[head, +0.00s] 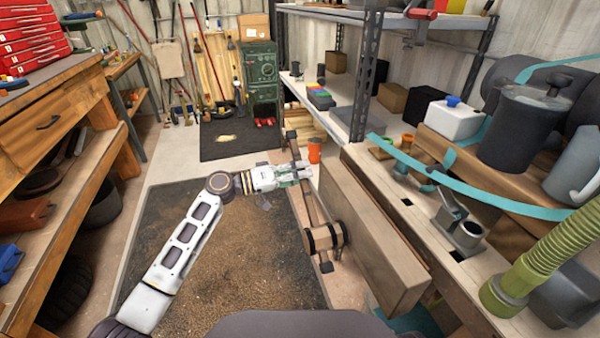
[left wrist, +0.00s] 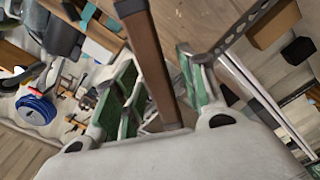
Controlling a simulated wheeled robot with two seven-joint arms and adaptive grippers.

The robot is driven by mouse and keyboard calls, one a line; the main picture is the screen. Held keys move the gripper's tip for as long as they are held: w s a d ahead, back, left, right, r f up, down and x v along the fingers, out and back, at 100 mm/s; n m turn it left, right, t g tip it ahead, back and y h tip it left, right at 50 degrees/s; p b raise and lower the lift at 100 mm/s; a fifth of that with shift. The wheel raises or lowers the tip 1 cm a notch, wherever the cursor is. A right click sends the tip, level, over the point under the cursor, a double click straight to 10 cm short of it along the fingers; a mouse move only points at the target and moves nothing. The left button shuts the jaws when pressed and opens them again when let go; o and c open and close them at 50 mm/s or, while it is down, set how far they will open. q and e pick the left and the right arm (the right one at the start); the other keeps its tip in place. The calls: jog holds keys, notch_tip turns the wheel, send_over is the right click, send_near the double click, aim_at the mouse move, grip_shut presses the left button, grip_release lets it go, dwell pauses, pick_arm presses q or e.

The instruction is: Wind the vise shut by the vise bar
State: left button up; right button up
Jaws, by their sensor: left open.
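The vise bar (head: 308,203) is a long brown wooden bar with dark end knobs, slanting through the dark-banded wooden vise screw (head: 325,238). The wide wooden vise jaw (head: 372,222) stands to the right of it, at the bench front. My left gripper (head: 300,174) reaches in from the left to the upper part of the bar. In the left wrist view the bar (left wrist: 152,60) runs between the spread green-padded fingers of the left gripper (left wrist: 160,85). The fingers are open; contact with the bar cannot be told. My right gripper is not in view.
The bench (head: 410,205) holds a dark canister (head: 522,125), a white box (head: 453,118) and a green hose (head: 550,255). A metal shelf upright (head: 366,75) stands behind the vise. The dark floor mat (head: 235,245) is clear under my left arm.

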pick_arm(q)
grip_shut()
jog(key=shift+d+r, duration=0.1)
dwell(0.5)
